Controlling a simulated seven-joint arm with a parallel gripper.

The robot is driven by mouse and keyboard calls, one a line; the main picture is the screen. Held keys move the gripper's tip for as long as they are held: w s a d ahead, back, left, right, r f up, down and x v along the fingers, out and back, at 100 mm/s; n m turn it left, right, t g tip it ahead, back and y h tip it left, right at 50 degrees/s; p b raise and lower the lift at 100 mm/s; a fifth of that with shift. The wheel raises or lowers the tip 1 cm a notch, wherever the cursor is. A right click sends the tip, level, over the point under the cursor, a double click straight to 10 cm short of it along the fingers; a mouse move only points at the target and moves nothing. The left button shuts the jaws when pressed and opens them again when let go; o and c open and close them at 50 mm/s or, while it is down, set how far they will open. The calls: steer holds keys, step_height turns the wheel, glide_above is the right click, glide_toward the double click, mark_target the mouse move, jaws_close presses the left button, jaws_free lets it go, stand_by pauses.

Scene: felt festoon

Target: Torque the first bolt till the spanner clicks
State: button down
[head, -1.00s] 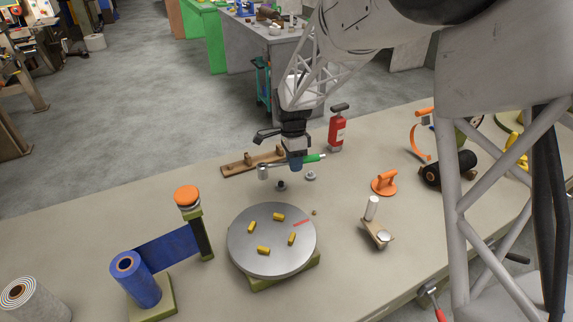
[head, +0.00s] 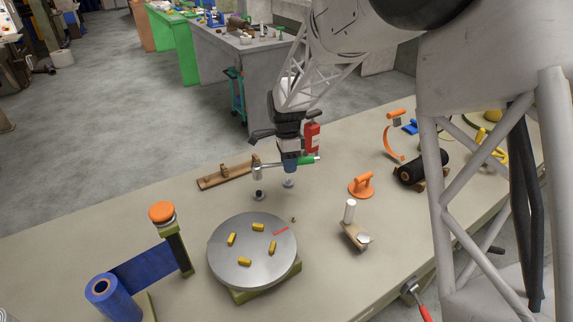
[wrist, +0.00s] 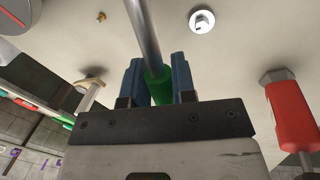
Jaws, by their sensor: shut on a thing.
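My gripper (head: 290,166) is shut on the green-handled spanner (head: 307,161), holding it above the bench. Its silver head (head: 256,170) points left. In the wrist view, the blue fingers close around the green grip (wrist: 157,86) and the shaft runs up out of frame. A dark, small round piece (head: 259,195) stands on the bench below the spanner head, apart from it. A silver one (head: 289,182) stands below the gripper. A grey disc (head: 235,274) with several yellow pegs (head: 258,227) and a red mark lies nearer. Which piece is the first bolt, I cannot tell.
A wooden rack (head: 226,174) lies at the back left. An orange-topped post (head: 162,213) with a blue roll (head: 112,298) stands left. An orange handle (head: 361,185) and a wooden block with a white cylinder (head: 349,211) are right.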

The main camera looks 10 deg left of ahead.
steer(key=shift+f, duration=0.15)
stand_by(0.3)
steer(key=shift+f, duration=2.2)
steer(key=shift+f, duration=1.05)
steer(key=shift+s, duration=0.1)
stand_by(0.4)
steer(key=shift+s+d+m, duration=0.35)
steer(key=shift+s+m, duration=0.5)
steer(key=shift+m, duration=0.25)
steer(key=shift+s+d+m+y, duration=0.15)
steer(key=shift+s+m+y, duration=0.35)
steer(key=shift+s+m, duration=0.65)
steer(key=s+m, duration=0.2)
steer(key=shift+f+m, duration=0.1)
steer(key=shift+m, duration=0.25)
steer(key=shift+s+a+m+y, duration=0.25)
steer(key=shift+s+m, duration=0.35)
steer(key=shift+m, duration=0.15)
steer(key=shift+s+a+m+y, duration=0.25)
steer(key=shift+s+m, duration=0.3)
steer(key=shift+m, duration=0.2)
